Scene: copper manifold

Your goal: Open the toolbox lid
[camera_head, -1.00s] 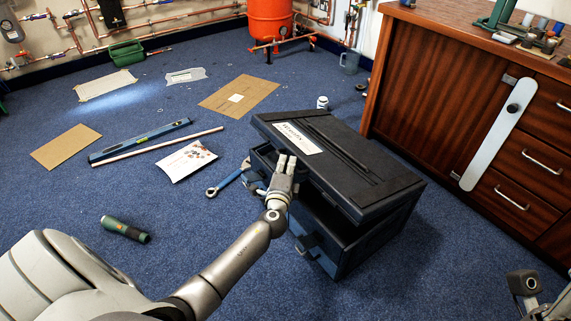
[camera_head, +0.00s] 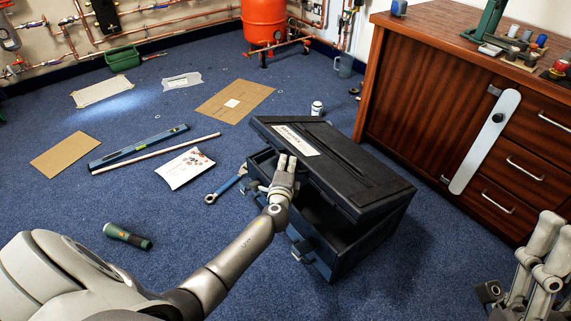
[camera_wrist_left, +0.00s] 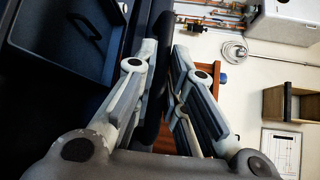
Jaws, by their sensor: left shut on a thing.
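The black toolbox (camera_head: 340,256) stands on the blue carpet in the middle of the head view. Its lid (camera_head: 352,164), with a white label, is partly raised, with a dark gap between lid and box. My left gripper (camera_head: 287,163) is at the lid's front edge, shut on it. In the left wrist view my left gripper's fingers (camera_wrist_left: 160,75) lie on both sides of the dark lid edge, and the dark box interior (camera_wrist_left: 62,42) shows at left. My right gripper (camera_head: 552,228) is at the right edge, apart from the toolbox; its fingertips are not clear.
A wooden cabinet (camera_head: 420,110) stands behind and right of the toolbox. A wrench (camera_head: 226,185), a white leaflet (camera_head: 185,167), a level (camera_head: 140,146) and a green torch (camera_head: 127,236) lie on the floor to the left. A white can (camera_head: 317,108) stands behind the toolbox.

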